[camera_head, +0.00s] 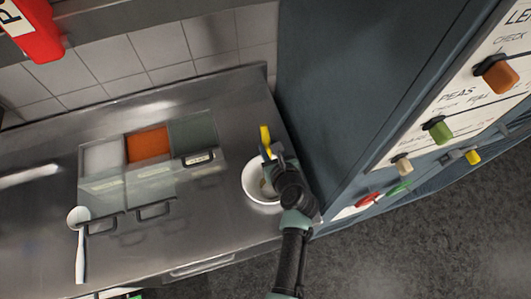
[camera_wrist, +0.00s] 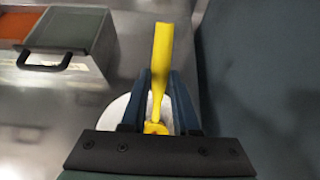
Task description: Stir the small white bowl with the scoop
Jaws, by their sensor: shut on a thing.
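The small white bowl (camera_head: 254,190) stands on the steel counter at its right end, close to the dark cabinet. My gripper (camera_head: 272,158) is above the bowl and hides part of its inside. It is shut on a yellow scoop (camera_head: 265,137), whose handle sticks up past the fingers. In the wrist view the yellow scoop (camera_wrist: 161,60) stands between the two fingers (camera_wrist: 158,100), and the bowl's white rim (camera_wrist: 114,112) shows behind them. The scoop's lower end is hidden, so I cannot tell whether it touches the bowl's contents.
A dark cabinet (camera_head: 330,90) rises right beside the bowl. Left of the bowl, inset bins with white, orange (camera_head: 149,145) and grey-green contents have handled clear lids. A white ladle (camera_head: 80,245) lies at the counter's left.

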